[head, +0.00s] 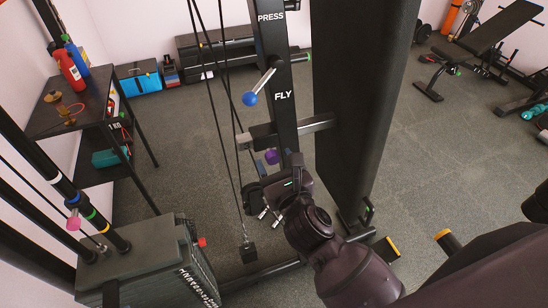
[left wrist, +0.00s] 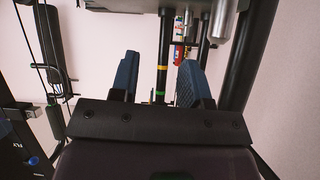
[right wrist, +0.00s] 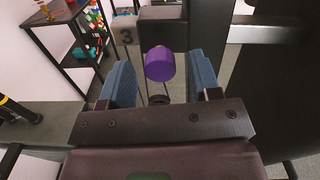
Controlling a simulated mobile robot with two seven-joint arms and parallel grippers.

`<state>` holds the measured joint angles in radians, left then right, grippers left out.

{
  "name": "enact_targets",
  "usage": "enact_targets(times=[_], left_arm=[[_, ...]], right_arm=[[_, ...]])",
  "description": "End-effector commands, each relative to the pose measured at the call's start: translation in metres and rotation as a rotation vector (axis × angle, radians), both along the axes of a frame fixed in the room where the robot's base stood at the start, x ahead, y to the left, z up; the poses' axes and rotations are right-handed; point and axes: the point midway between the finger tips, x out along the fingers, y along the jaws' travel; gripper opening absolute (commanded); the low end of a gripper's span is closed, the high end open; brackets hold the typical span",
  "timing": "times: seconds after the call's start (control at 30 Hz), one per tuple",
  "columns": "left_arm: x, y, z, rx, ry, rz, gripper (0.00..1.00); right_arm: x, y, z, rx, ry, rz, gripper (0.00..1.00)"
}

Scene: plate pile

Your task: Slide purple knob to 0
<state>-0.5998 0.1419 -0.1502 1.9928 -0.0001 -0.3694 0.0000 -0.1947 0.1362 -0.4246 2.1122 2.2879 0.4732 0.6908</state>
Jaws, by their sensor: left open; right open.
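The purple knob (head: 271,157) is on the dark upright of the cable machine in the head view, below the FLY label. In the right wrist view the purple knob (right wrist: 160,64) is near the middle, between and beyond the open blue fingers of my right gripper (right wrist: 161,80). No contact between fingers and knob shows. My left gripper (left wrist: 157,78) is open with nothing held, facing dark posts. It is not clearly seen in the head view.
A blue knob (head: 250,99) on a lever sits higher on the upright. A black pad (head: 360,90) stands right of it. A weight stack (head: 140,262) is at lower left, a shelf (head: 75,110) at left. Open floor (head: 440,170) lies to the right.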

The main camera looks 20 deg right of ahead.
Motion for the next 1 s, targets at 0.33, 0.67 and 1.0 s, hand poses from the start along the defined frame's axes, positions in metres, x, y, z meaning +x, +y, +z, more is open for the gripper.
enact_targets(times=[0.33, 0.67, 1.0], left_arm=[[0.0018, 0.0001, 0.0013, 0.001, -0.003, -0.001, 0.43], [-0.0003, 0.0006, -0.0006, 0.001, 0.002, 0.0, 0.43], [-0.0043, 0.0012, -0.0019, 0.001, 0.01, 0.003, 0.43]], right_arm=[[0.0115, 0.0001, -0.0002, -0.001, 0.0, 0.0, 0.57], [0.0112, 0.0002, 0.0, 0.0, 0.0, 0.0, 0.26], [0.0122, 0.0003, 0.0004, -0.001, 0.0, 0.0, 0.0]])
